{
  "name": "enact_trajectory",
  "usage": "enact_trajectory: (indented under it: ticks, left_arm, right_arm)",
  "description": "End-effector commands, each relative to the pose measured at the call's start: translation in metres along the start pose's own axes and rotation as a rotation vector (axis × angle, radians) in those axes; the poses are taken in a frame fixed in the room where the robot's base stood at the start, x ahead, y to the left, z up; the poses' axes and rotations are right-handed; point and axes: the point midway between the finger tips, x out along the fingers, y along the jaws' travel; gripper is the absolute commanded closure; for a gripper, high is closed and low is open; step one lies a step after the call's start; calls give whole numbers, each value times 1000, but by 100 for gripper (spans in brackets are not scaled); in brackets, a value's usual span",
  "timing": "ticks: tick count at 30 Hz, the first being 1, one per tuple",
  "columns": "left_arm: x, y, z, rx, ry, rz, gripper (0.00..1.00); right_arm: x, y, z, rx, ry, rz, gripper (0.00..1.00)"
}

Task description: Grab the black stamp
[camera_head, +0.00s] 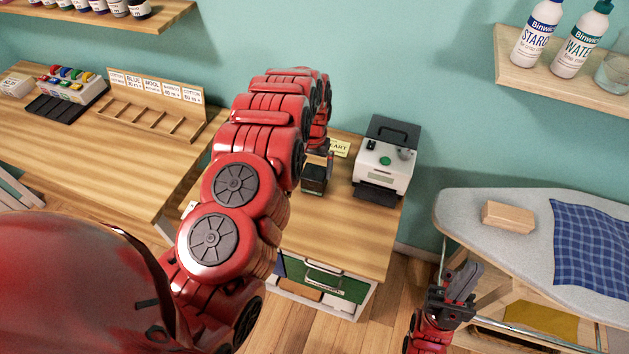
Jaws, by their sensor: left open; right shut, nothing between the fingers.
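The black stamp (314,181) is a small dark block on the wooden table, just left of the white machine. My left arm reaches over the table from the left, and its gripper (327,158) is at the stamp's upper side. The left gripper is open, but its fingers are small and mostly hidden behind my arm, so I cannot tell whether they touch the stamp. My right gripper (459,287) is shut and empty, low at the right beside the ironing board.
A white and black machine (384,158) stands close to the right of the stamp. The front of the wooden table (345,230) is bare. The ironing board (465,210) holds a wooden block (508,217) and blue checked cloth (590,245).

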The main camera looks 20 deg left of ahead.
Motion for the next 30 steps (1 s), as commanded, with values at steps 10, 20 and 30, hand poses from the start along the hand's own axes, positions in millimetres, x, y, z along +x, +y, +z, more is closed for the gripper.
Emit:
enact_trajectory:
  ticks: [10, 20, 30]
  left_arm:
    - [19, 2, -1, 1, 1, -1, 0]
    - [51, 2, -1, 0, 1, 0, 0]
    - [55, 3, -2, 1, 3, 1, 0]
  right_arm:
    - [17, 1, -3, 0, 0, 0, 100]
    - [28, 1, -5, 0, 0, 0, 100]
    - [28, 1, -5, 0, -1, 0, 100]
